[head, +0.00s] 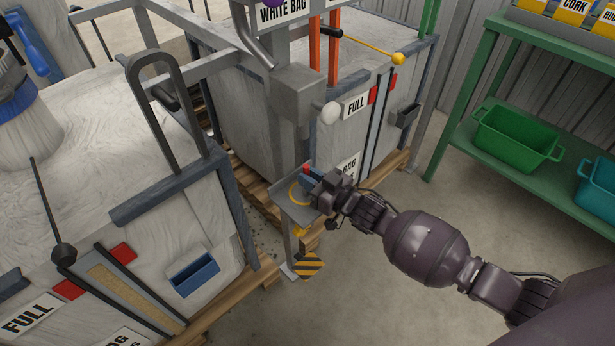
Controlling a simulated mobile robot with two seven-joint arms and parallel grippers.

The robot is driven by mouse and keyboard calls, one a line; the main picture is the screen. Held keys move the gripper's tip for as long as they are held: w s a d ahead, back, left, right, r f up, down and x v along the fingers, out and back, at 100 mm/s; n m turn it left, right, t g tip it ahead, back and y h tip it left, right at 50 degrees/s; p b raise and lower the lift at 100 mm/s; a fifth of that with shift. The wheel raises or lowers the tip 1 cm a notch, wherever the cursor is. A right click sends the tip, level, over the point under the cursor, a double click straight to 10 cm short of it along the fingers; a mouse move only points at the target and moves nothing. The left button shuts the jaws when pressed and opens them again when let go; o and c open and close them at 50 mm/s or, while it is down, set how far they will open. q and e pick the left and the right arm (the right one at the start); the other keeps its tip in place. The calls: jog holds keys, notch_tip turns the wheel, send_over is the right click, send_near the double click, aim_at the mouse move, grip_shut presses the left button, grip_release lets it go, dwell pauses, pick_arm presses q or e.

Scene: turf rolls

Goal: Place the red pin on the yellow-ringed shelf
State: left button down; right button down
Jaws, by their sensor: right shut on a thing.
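The yellow-ringed shelf (290,207) is a small grey plate on a post in the middle of the head view, with a yellow ring marked on its top. My right gripper (311,180) is over the right part of this shelf, its arm coming in from the lower right. It is shut on the red pin (306,170), of which only a small red bit shows at the fingertips. The rest of the pin is hidden by the gripper. I cannot tell whether the pin touches the shelf. My left gripper is not in view.
A large white bag (100,180) on a pallet stands at left, another bag (250,110) behind the shelf. A grey frame (298,88) rises close behind my gripper. A green rack (480,130) with bins stands at right. The floor at lower middle is clear.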

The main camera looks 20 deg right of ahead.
jog(key=shift+r, duration=0.15)
jog(key=shift+f, duration=0.2)
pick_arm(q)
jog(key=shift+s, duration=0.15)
pick_arm(e)
jog(key=c, duration=1.1)
grip_release()
jog(key=shift+r, duration=0.15)
jog(key=shift+s+d, duration=0.1)
jog(key=shift+s, duration=0.05)
pick_arm(q)
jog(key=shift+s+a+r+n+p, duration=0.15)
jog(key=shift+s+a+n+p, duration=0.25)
jog(key=shift+p, duration=0.75)
pick_arm(e)
jog(key=v, duration=1.1)
jog(key=shift+s, duration=0.3)
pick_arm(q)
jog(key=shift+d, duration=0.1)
